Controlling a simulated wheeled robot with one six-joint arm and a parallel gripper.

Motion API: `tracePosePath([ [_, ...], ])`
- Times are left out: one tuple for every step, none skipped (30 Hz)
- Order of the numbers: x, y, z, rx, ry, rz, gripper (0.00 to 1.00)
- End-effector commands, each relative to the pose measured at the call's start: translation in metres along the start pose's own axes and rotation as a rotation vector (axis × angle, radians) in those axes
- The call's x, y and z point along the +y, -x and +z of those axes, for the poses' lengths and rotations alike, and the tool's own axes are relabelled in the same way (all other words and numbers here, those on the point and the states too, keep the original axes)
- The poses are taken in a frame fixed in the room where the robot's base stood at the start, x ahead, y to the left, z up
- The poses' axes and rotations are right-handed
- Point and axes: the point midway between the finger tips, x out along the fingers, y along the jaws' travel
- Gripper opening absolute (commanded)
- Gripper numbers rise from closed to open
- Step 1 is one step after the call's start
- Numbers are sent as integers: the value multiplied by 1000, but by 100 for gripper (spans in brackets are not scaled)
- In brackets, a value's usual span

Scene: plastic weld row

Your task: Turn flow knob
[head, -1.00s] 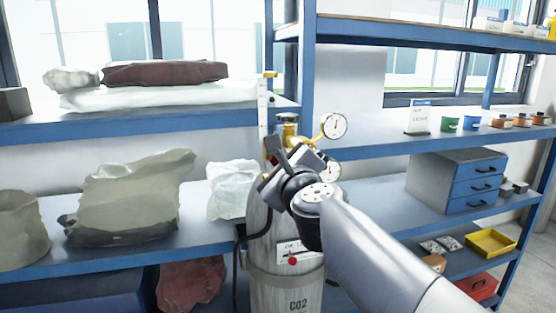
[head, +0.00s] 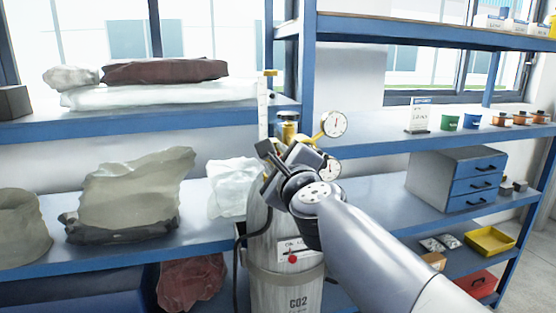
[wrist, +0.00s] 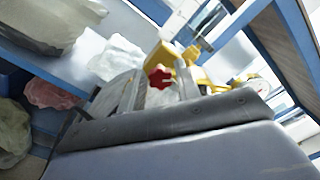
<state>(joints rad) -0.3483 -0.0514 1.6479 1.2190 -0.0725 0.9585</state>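The red flow knob (wrist: 160,77) shows in the wrist view, in front of the yellow brass regulator (wrist: 182,62). It appears between the two fingers of my gripper (wrist: 157,88), which stand apart. I cannot tell whether either finger touches it. In the head view my gripper (head: 283,160) is at the regulator, above the grey CO2 cylinder (head: 285,292), and hides the knob. The brass valve top (head: 288,128) shows above the gripper. Two round gauges, an upper one (head: 334,124) and a lower one (head: 329,167), are to its right.
Blue shelving stands behind and on both sides of the cylinder. A white bag (head: 233,186) and a large beige sack (head: 133,195) sit on the left shelf. A blue drawer unit (head: 475,180) and a yellow tray (head: 490,240) are at the right.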

Motion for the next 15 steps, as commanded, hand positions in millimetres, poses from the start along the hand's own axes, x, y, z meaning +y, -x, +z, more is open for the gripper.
tracePosePath([
  [0,0,0,0,0,0,36],
  [0,0,0,0,0,0,39],
  [0,0,0,0,0,0,42],
  [0,0,0,0,0,0,44],
  [0,0,0,0,0,0,45],
  [0,0,0,0,-1,0,45],
  [0,0,0,0,-1,0,45],
  [0,0,0,0,-1,0,45],
  [0,0,0,0,-1,-1,45],
  [0,0,0,0,-1,-1,45],
  [0,0,0,0,-1,-1,45],
  [0,1,0,0,-1,-1,45],
  [-1,2,0,0,-1,-1,45],
  [-1,3,0,0,-1,-1,45],
  [-1,6,1,-1,-1,-1,45],
])
